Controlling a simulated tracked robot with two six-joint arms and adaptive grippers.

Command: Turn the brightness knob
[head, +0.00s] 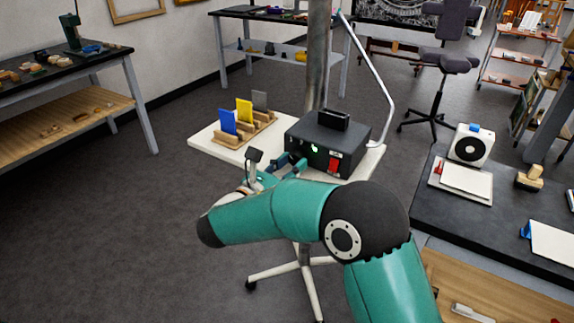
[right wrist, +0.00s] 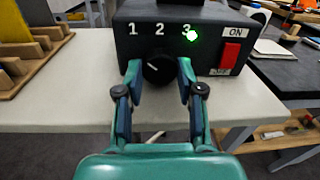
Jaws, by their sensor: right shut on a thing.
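The black control box (head: 345,140) stands on a small white table (head: 372,158). Its front shows in the right wrist view (right wrist: 222,24), with the numbers 1, 2 and 3, a lit green light (right wrist: 193,34) near the 3, and a red switch (right wrist: 230,55) under an ON label. In the head view my right gripper (head: 293,163) is at the box front, partly hidden by my arm. My left gripper is not in view.
A wooden rack (head: 255,130) with blue, yellow and grey plates stands left of the box on the same table. A dark bench (head: 500,215) with a white fan-like device (head: 472,145) is at the right. A metal post (head: 318,60) rises behind the box.

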